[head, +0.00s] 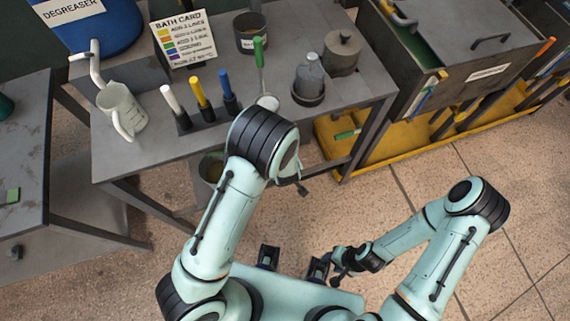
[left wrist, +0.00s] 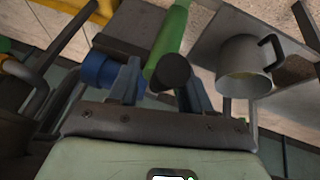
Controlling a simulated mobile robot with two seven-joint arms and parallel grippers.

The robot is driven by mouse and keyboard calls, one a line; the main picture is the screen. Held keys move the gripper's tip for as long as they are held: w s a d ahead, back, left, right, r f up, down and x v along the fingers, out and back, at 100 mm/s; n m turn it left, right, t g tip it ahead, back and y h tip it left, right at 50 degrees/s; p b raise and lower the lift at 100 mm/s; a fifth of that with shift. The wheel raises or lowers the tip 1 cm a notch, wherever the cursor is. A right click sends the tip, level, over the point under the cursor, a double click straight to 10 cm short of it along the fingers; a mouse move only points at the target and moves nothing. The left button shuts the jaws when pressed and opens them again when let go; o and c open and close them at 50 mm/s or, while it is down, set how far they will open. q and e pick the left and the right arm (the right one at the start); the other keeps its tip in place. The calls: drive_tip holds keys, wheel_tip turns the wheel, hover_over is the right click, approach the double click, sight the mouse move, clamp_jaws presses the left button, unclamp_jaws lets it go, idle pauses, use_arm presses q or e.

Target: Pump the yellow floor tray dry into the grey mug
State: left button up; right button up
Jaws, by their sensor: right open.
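The grey mug (head: 207,165) stands low under the bench's front edge in the head view. In the left wrist view the mug (left wrist: 240,55) appears upside down at the right, handle showing, with yellowish contents. The yellow floor tray (head: 410,142) runs under the metal tank, and a green piece (head: 347,134) lies at its left end. In the left wrist view my left gripper (left wrist: 162,85) has its fingers on either side of a green cylinder (left wrist: 172,40) with a black end. My arm hides this grip in the head view. My right gripper (head: 343,268) is open and empty, low in front.
The bench (head: 140,150) bears a grey jug (head: 122,108), white, yellow and blue sticks in a block, a bath card (head: 184,38), a dark cup (head: 250,38) and a lidded pot (head: 343,50). The tank (head: 460,65) stands right. Open tiled floor lies at right front.

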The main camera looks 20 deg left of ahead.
use_arm(q)
drive_tip(key=p+v, duration=0.4)
drive_tip(key=v, duration=0.9)
drive_tip(key=shift+r, duration=0.15)
use_arm(e)
drive_tip(key=w+r, duration=0.2)
drive_tip(key=r, duration=0.1)
drive_tip(key=w+r, duration=0.1)
drive_tip(key=r, duration=0.1)
